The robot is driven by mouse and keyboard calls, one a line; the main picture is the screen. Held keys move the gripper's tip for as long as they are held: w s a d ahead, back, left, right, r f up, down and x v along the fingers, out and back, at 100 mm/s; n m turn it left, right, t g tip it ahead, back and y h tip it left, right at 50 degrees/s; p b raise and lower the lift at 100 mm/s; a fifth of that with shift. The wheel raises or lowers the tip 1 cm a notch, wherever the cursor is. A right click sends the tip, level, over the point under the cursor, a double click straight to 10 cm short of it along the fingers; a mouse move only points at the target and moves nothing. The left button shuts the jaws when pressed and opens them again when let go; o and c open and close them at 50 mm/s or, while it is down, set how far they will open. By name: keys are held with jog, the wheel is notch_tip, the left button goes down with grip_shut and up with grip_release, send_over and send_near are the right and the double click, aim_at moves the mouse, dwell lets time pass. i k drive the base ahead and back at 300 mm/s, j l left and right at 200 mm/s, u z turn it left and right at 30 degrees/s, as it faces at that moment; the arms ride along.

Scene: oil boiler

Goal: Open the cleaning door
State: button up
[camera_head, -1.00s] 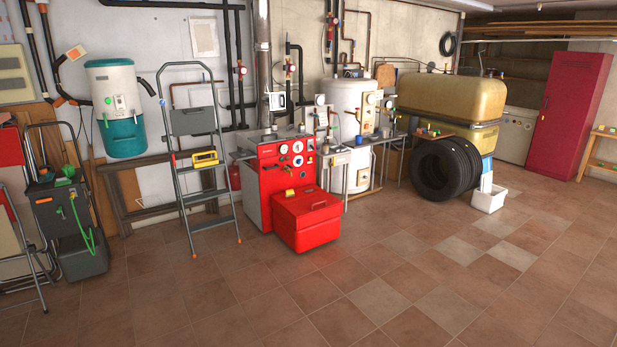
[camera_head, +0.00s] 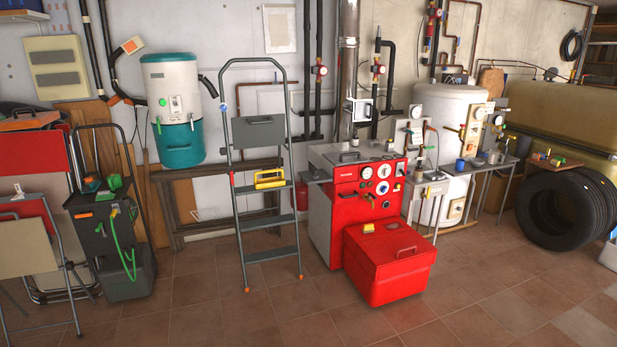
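The oil boiler (camera_head: 322,222) stands against the back wall, right of centre in the head view. It has a red front panel with several round gauges and grey sides. A small yellow object lies on the cover. The top of the boiler carries a dark handle. I cannot make out which panel is the cleaning door; it may be hidden behind the red front. My gripper and arm are not in view.
A grey stepladder (camera_head: 262,190) stands just left of the boiler. A cleaning cart (camera_head: 125,240) and folded chairs stand farther left. A white tank (camera_head: 447,140), a workbench and stacked tyres (camera_head: 568,208) are to the right. The tiled floor (camera_head: 230,315) in front is open.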

aim_at(352, 157)
jog(key=i, duration=2.25)
jog(key=i+z, duration=0.15)
jog(key=i, duration=0.35)
jog(key=i+j+z, duration=0.2)
jog(key=i, duration=0.3)
jog(key=i+j+z, duration=0.15)
jog(key=i, duration=0.3)
jog(key=i+j+z, duration=0.15)
jog(key=i, duration=0.35)
jog(key=i+j+z, duration=0.25)
jog(key=i+j, duration=0.05)
jog(key=i, duration=0.05)
